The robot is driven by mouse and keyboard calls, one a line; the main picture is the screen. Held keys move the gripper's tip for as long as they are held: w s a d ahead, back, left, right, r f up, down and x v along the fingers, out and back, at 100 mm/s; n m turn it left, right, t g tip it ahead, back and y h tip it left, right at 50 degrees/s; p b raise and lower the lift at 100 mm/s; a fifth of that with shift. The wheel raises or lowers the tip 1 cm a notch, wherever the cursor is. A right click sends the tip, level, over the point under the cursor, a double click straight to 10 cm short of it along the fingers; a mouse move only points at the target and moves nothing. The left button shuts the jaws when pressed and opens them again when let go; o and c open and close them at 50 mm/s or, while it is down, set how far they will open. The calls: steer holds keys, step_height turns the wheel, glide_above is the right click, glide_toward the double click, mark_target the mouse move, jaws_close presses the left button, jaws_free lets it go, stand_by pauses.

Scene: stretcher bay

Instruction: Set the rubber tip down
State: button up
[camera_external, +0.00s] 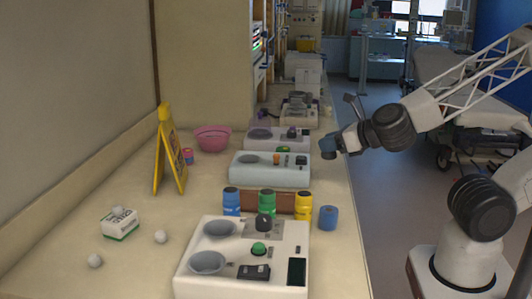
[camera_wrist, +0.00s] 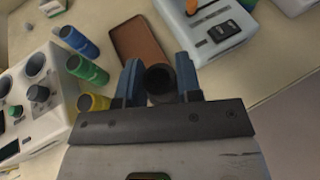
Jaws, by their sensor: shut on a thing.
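The rubber tip (camera_wrist: 160,80) is a dark, round, hollow-looking piece between the two blue fingers of my gripper (camera_wrist: 160,85) in the wrist view. My gripper is shut on it. In the external view my gripper (camera_external: 328,150) is held above the right edge of the counter, beside the pale blue device. I cannot make out the tip itself in that view.
A brown tray (camera_wrist: 138,48) lies just ahead, with blue, green (camera_external: 267,203) and yellow bottles by it. A blue roll (camera_external: 328,217) stands near the counter's right edge. White devices (camera_external: 190,285) and a yellow sign (camera_external: 168,150) take up other room.

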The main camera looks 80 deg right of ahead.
step_height(320, 180, down, 9)
stand_by(0.7)
steer(key=shift+r, duration=0.1)
steer(key=w, duration=0.5)
steer(key=w+f, duration=0.1)
steer(key=w, duration=0.4)
steer(key=w+d, duration=0.1)
steer(key=w, duration=0.4)
steer(key=shift+w+f, duration=0.15)
steer(key=shift+f, duration=0.05)
steer(key=shift+w, duration=0.2)
steer(key=shift+w+f, duration=0.15)
steer(key=shift+f, duration=1.6)
steer(key=shift+f, duration=0.15)
